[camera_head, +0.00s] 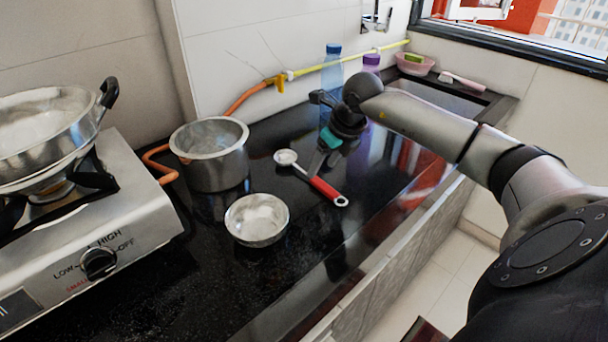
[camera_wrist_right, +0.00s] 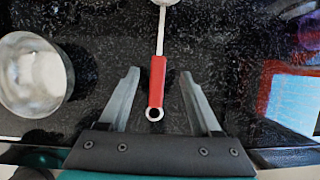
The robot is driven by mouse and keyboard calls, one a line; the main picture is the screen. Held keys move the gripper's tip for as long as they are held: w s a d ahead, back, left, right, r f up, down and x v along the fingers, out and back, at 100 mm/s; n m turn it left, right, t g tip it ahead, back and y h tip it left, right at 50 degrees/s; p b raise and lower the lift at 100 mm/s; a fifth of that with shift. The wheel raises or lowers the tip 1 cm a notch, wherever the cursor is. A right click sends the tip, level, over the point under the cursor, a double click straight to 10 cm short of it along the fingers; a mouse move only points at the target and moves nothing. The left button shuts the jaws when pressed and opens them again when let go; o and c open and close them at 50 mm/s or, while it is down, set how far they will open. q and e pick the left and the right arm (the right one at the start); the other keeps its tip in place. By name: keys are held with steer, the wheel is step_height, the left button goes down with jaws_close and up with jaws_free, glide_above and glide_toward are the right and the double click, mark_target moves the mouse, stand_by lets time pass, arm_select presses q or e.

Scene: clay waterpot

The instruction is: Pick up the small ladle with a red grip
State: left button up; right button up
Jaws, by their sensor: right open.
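The small ladle with a red grip (camera_head: 326,188) lies on the black counter, its round silver bowl (camera_head: 285,157) toward the back left and its ring end toward the front right. My right gripper (camera_head: 321,169) is just above the grip. In the right wrist view the red grip (camera_wrist_right: 157,80) points down between the two open fingers (camera_wrist_right: 157,88), with the ring end between them and nothing held. The ladle's bowl is cut off at the top of that view. My left gripper is not in view.
A small steel bowl (camera_head: 257,219) and a steel pot (camera_head: 210,153) stand left of the ladle. A gas stove (camera_head: 125,215) with a wok is at the left. Bottles (camera_head: 332,72) stand behind my right gripper. The counter's front edge is close to the ladle.

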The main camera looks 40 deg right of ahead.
mark_target(317, 179)
steer(key=b+x, duration=0.1)
steer(key=x, duration=0.2)
steer(key=shift+a+f, duration=0.1)
steer(key=shift+x, duration=0.9)
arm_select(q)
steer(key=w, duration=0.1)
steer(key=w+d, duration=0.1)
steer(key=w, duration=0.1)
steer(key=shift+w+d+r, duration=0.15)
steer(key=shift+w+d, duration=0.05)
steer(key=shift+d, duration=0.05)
arm_select(e)
jaws_close()
